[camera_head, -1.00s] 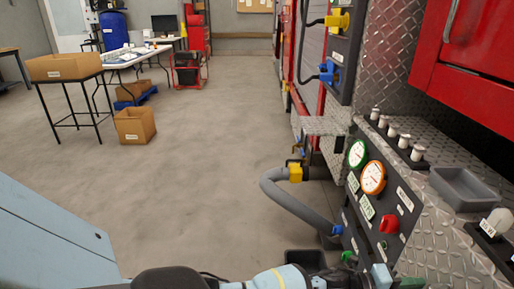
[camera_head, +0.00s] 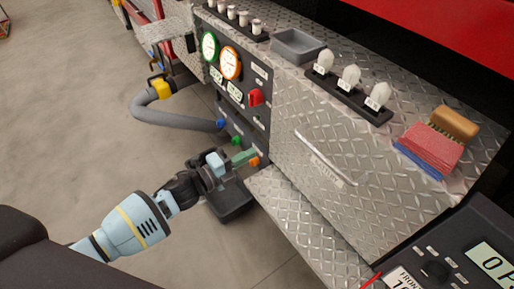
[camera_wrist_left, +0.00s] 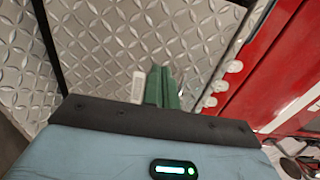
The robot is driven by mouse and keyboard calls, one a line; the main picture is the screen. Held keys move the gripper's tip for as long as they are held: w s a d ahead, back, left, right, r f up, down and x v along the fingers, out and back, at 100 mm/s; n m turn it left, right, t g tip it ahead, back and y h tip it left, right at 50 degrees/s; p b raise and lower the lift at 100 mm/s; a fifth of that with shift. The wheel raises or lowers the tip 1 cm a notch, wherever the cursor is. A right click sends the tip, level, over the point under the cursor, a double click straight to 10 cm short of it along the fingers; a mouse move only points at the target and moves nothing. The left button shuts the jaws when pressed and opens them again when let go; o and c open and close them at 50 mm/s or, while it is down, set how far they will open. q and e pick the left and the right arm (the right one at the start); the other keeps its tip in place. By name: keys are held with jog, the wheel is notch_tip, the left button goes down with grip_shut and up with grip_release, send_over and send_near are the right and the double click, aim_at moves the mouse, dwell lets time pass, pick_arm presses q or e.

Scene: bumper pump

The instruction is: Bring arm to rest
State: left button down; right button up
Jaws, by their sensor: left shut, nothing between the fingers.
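My left arm comes in from the lower left of the head view. Its gripper (camera_head: 243,157) has green fingers, shut and empty, in front of the lower part of the pump panel (camera_head: 262,122), near an orange fitting (camera_head: 254,161). I cannot tell whether the fingers touch the panel. In the left wrist view the green fingers (camera_wrist_left: 163,86) are together, with diamond plate behind them. My right gripper is not in view.
A grey hose (camera_head: 175,121) curves from the panel at left. A diamond-plate step (camera_head: 305,225) juts out to the right. A grey tray (camera_head: 297,46) and a brush (camera_head: 454,123) lie on the bumper top. Floor at left is clear.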

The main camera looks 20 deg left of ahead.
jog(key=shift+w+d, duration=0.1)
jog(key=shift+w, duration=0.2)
